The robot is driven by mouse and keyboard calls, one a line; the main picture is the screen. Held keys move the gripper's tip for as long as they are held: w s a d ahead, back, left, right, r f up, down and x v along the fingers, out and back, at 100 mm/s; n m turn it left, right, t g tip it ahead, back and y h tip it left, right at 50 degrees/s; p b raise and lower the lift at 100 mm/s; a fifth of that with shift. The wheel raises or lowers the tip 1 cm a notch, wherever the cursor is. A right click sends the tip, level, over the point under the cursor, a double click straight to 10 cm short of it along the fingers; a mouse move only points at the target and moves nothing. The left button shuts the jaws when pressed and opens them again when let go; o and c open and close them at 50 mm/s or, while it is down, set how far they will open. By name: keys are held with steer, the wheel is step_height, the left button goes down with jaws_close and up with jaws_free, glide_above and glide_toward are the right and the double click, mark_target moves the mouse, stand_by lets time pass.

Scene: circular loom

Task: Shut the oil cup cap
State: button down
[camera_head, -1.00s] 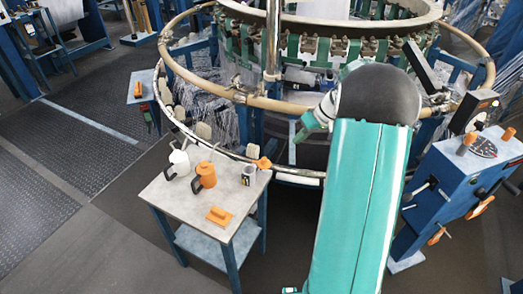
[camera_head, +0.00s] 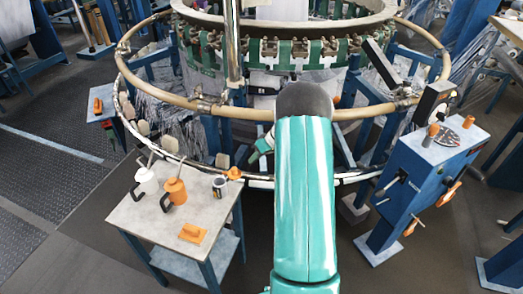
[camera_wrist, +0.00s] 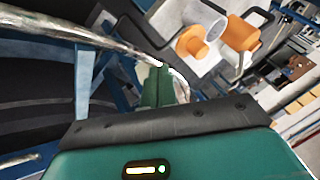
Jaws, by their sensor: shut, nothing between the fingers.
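A small grey cup (camera_head: 219,186) stands near the back right corner of a small table (camera_head: 150,227). It is probably the oil cup. An orange knob-like piece (camera_head: 234,173) is right beside it, perhaps its cap; I cannot tell whether they are joined. In the wrist view the pale cylinder of the cup (camera_wrist: 200,17) and the orange piece (camera_wrist: 194,43) show at the top, beyond the fingers. My gripper (camera_wrist: 163,72) is shut and empty, apart from both. In the head view its green end (camera_head: 259,149) is right of the table, partly hidden by my arm.
The loom's ring rail (camera_head: 262,114) curves behind and above. A blue control stand (camera_head: 425,180) is at the right. Open floor lies left of the table.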

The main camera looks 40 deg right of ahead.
mark_target(232, 171)
steer(key=a, duration=0.3)
steer(key=a+f, duration=0.1)
steer(key=shift+w+a, duration=0.25)
steer(key=shift+w, duration=0.15)
steer(key=shift+s, duration=0.1)
steer(key=shift+s+a+r+m, duration=0.1)
steer(key=shift+a+m, duration=0.05)
steer(key=shift+m, duration=0.25)
